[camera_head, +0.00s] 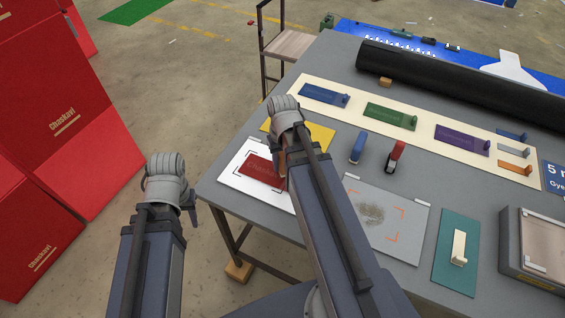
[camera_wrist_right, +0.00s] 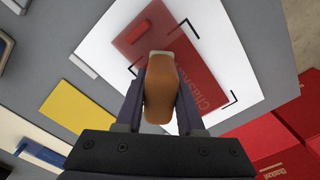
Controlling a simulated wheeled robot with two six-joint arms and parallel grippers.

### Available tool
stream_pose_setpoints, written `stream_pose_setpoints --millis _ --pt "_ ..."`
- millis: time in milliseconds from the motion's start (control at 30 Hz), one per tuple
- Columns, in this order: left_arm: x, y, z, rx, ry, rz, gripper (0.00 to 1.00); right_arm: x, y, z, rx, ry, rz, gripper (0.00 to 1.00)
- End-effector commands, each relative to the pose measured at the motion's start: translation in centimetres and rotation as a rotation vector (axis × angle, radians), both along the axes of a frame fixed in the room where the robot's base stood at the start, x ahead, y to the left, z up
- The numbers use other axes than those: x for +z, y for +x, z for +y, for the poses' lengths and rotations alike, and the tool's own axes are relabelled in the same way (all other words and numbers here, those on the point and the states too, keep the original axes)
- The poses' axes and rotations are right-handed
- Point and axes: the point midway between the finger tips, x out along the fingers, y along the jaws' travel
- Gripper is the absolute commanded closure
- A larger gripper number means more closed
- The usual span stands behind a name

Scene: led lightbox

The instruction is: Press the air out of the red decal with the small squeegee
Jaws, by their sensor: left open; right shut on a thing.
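The red decal (camera_head: 262,170) lies on a white sheet (camera_head: 243,184) with black corner marks at the table's near left corner. My right gripper (camera_wrist_right: 162,103) is shut on the small squeegee (camera_wrist_right: 160,88), which has an orange-brown body and a pale front edge. It is over the decal, which shows around the squeegee in the right wrist view (camera_wrist_right: 202,78). I cannot tell whether the squeegee touches the decal. In the head view my right arm hides part of the decal and most of the squeegee. My left gripper (camera_head: 168,185) is open and empty, left of the table.
A yellow sheet (camera_head: 318,136) lies behind the white one.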

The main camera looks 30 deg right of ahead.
Motion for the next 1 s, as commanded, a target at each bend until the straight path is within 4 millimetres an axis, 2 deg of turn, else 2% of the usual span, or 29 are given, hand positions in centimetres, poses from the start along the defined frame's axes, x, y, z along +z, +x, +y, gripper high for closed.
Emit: stream_pose_setpoints --millis 33,333,767,1000 --pt "1.1 0.0 0.0 0.0 0.0 0.0 0.57 1.1 0.0 0.0 0.0 0.0 0.0 1.0" --pt "3.9 0.0 0.0 0.0 0.0 0.0 0.57 3.9 0.0 0.0 0.0 0.0 0.0 1.0" --pt "4.2 0.0 0.0 0.0 0.0 0.0 0.57 4.2 0.0 0.0 0.0 0.0 0.0 1.0" --pt "6.0 0.0 0.0 0.0 0.0 0.0 0.57 6.0 0.0 0.0 0.0 0.0 0.0 1.0"
